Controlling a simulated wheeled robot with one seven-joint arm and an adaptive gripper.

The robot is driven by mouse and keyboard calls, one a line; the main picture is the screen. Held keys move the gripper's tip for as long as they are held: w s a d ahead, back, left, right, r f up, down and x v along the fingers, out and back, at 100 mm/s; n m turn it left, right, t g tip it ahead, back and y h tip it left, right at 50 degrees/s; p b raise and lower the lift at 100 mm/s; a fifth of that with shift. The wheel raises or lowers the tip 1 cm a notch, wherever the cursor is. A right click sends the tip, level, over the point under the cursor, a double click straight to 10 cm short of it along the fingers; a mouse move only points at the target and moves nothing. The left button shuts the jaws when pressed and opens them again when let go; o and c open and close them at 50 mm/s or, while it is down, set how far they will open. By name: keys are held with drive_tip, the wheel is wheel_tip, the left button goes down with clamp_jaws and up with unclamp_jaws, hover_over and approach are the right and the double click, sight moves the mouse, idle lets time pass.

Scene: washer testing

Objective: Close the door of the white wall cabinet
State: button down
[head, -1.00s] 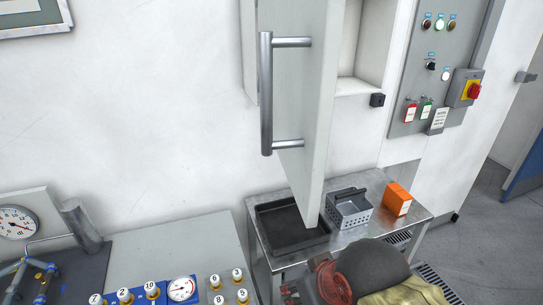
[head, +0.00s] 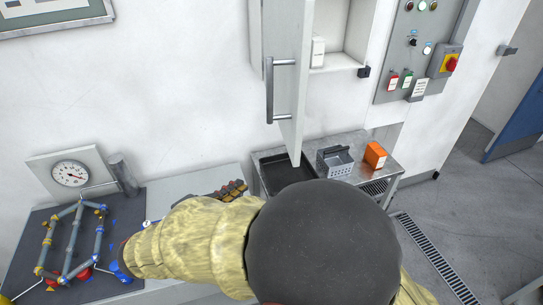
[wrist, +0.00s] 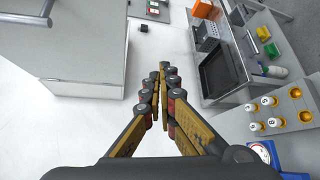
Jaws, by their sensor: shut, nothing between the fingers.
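The white wall cabinet (head: 341,35) hangs on the wall in the head view, its interior partly visible. Its door (head: 292,75) stands open, swung out toward me and seen nearly edge-on. A grey bar handle (head: 270,92) is on the door's left face. My gripper (head: 236,189) is below and left of the door, apart from it. In the wrist view my gripper (wrist: 163,72) has its fingers together with nothing between them. A large white panel with a bar handle, apparently the cabinet door (wrist: 90,45), is left of the fingers there.
A metal table (head: 345,170) below holds a black tray (wrist: 222,72), a grey basket (head: 335,161) and an orange box (head: 375,155). A control panel (head: 395,60) is right of the cabinet. A pipe rig (head: 70,245) and gauge stand at left. Floor at right is open.

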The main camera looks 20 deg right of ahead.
wheel_tip(320, 180, up, 6)
drive_tip(key=m+t+h, duration=0.1)
drive_tip(key=m, duration=0.1)
drive_tip(key=s+d+p+x, duration=0.1)
drive_tip(key=x, duration=1.2)
drive_tip(key=shift+s+d+r+m, duration=0.15)
drive_tip(key=shift+s+d+m, duration=0.1)
drive_tip(key=shift+s+m, duration=0.1)
